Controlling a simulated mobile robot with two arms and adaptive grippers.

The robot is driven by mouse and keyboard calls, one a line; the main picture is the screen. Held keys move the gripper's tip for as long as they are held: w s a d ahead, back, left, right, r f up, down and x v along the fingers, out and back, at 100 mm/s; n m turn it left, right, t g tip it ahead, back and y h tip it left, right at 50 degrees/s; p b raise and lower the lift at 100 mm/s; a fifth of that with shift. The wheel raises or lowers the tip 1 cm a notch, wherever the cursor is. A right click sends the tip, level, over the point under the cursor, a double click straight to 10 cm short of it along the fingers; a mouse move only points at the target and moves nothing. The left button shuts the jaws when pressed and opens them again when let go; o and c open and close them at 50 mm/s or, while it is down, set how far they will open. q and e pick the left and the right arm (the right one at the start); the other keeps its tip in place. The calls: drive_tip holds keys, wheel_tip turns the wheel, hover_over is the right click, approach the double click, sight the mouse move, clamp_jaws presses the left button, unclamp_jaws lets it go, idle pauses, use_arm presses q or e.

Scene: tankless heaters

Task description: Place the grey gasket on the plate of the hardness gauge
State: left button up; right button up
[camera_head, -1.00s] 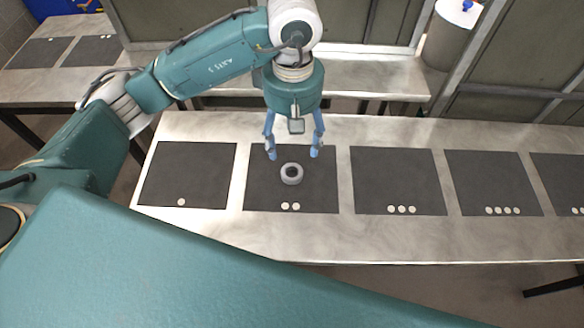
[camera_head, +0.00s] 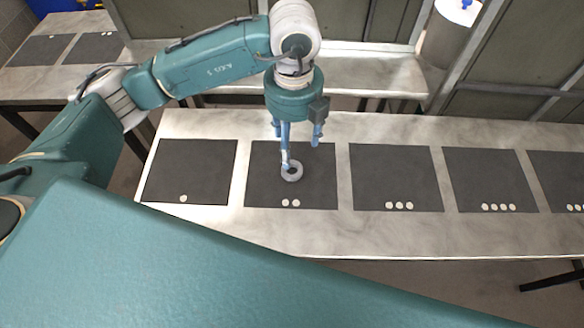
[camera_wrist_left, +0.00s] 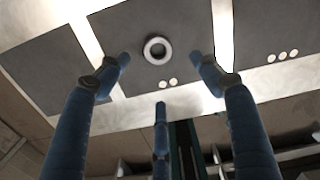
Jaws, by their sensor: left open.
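The grey gasket (camera_head: 291,171) is a ring lying flat on the dark mat marked with two white dots. It also shows in the left wrist view (camera_wrist_left: 158,50), ahead of the fingers and not between the fingertips' grip. My left gripper (camera_head: 295,150) is open and points down just above the gasket. One blue finger overlaps the gasket's upper left edge in the head view; I cannot tell if they touch. In the left wrist view the three fingers (camera_wrist_left: 160,75) are spread apart and empty. My right gripper is not in view. No hardness gauge is recognisable.
Dark mats with one dot (camera_head: 190,165), three dots (camera_head: 396,170) and several dots (camera_head: 490,172) lie along the metal table (camera_head: 180,225), otherwise bare. A second table (camera_head: 385,80) stands behind. A grey cylindrical container (camera_head: 447,40) is at the back right.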

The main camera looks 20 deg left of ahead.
use_arm(q)
drive_tip(key=n, duration=0.2)
drive_tip(key=p, duration=0.1)
hover_over(293, 169)
wheel_tip(293, 169, down, 5)
drive_tip(key=shift+s+f, duration=0.15)
drive_tip(key=shift+f, duration=0.05)
wheel_tip(293, 169, down, 5)
drive_tip(key=shift+a+r+p, duration=0.1)
drive_tip(key=shift+p, duration=0.9)
drive_tip(key=shift+f, duration=0.35)
drive_tip(key=c, duration=1.3)
drive_tip(key=shift+r, duration=0.15)
